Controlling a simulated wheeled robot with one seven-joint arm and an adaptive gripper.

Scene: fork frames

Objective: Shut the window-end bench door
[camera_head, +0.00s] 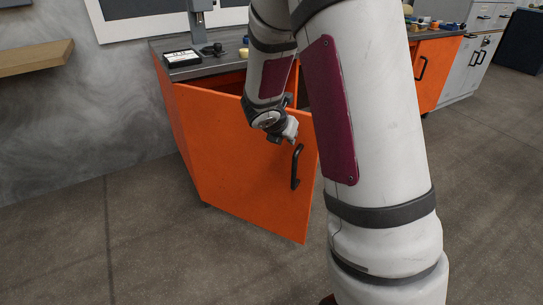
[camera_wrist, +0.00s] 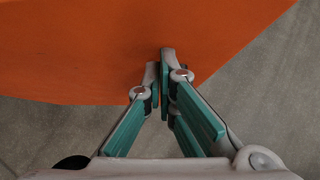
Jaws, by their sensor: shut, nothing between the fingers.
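The orange bench door (camera_head: 235,165) stands ajar at the end of the bench. Its left edge is by the cabinet side, and its right edge stands out from the cabinet. A black bar handle (camera_head: 296,167) is on its outer face near the right edge. The head view does not show the fingertips clearly.
The grey bench top (camera_head: 225,63) holds a black-framed device (camera_head: 182,58) and a stand. Another orange door with a handle (camera_head: 421,69) and grey cabinets (camera_head: 478,55) are at right. A wooden shelf (camera_head: 35,58) is on the left wall. The floor (camera_head: 120,245) before the door is clear.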

